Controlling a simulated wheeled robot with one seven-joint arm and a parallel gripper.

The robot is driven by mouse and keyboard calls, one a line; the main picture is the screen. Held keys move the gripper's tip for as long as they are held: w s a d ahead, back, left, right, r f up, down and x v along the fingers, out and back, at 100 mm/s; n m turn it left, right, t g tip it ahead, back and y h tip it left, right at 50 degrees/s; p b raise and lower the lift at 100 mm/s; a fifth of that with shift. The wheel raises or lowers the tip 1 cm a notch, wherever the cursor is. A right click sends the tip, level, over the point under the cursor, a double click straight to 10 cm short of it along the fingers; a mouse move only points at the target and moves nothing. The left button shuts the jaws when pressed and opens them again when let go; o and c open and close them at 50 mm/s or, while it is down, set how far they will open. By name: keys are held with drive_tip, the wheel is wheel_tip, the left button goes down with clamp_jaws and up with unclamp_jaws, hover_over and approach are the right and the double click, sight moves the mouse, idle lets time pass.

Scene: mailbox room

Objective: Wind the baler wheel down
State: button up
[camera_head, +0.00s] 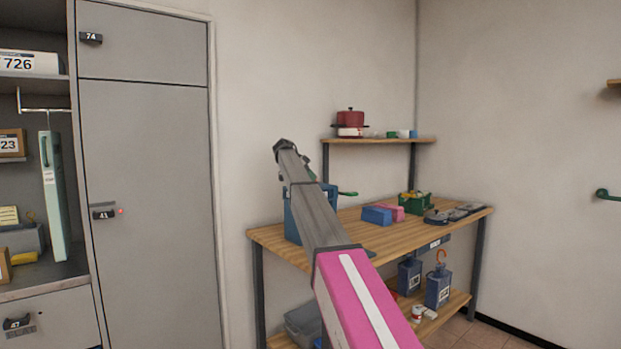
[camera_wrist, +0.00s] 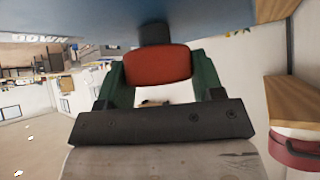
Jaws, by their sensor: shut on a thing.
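The blue baler (camera_head: 291,218) stands on the left part of the wooden workbench, largely hidden behind my arm. A dark stub (camera_wrist: 154,34) shows behind the knob, and a blue surface (camera_wrist: 100,17) fills the top of that view. In the head view my gripper's fingertips are mostly hidden by my arm. The wheel's turn position cannot be told.
The workbench (camera_head: 462,212) also holds blue and pink blocks (camera_head: 377,215), a green crate (camera_head: 414,203) and flat dark items. A shelf (camera_head: 385,140) above carries a red pot (camera_head: 350,118). Blue canisters (camera_head: 438,287) stand below. Grey lockers (camera_head: 145,200) are at left.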

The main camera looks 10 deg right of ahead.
drive_tip(key=shift+f+m+g, duration=0.1)
drive_tip(key=shift+m+g, duration=0.4)
drive_tip(key=shift+m, duration=0.2)
drive_tip(key=shift+g, duration=0.3)
drive_tip(key=o, duration=0.9)
